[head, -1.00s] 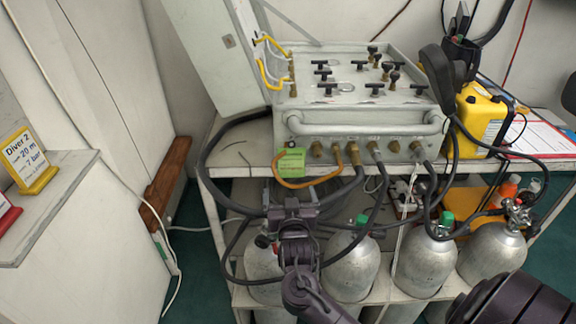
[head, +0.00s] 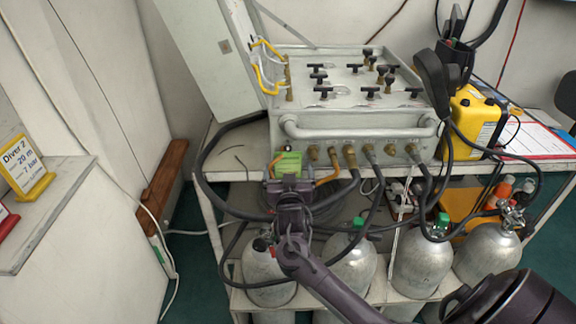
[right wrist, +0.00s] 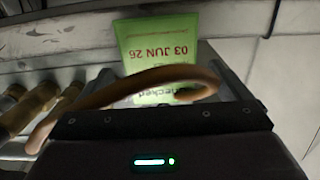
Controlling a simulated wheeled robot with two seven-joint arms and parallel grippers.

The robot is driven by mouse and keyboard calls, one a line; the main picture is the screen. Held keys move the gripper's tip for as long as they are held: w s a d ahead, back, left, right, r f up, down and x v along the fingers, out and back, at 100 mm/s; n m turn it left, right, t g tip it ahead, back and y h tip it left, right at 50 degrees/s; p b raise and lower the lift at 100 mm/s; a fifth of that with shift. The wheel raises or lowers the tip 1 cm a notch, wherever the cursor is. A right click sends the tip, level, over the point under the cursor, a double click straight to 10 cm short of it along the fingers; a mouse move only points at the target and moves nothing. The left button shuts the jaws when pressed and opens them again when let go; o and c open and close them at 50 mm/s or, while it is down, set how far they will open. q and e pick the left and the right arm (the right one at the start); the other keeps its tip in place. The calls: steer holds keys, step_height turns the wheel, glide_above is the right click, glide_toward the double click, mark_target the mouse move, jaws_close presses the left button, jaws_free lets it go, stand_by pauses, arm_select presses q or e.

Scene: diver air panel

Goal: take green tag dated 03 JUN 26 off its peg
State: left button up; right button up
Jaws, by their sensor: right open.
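The green tag (head: 289,161) hangs at the front left of the air panel (head: 345,130), below its handle bar. In the right wrist view the tag (right wrist: 158,45) reads 03 JUN 26 upside down. I cannot make out the peg. My left gripper is not in view.
Brass fittings (head: 350,155) and black hoses line the panel front to the right of the tag. The panel stands on a shelf (head: 228,165) above several grey cylinders (head: 268,275). A yellow case (head: 470,120) stands at right. A yellow Diver 2 sign (head: 25,168) is at far left.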

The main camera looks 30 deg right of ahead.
steer(key=c, duration=1.1)
steer(key=shift+o, duration=0.2)
steer(key=shift+r, duration=0.1)
steer(key=shift+r+b, duration=0.15)
steer(key=shift+b, duration=0.15)
steer(key=b+v, duration=0.1)
steer(key=v, duration=1.7)
steer(key=shift+d, duration=0.1)
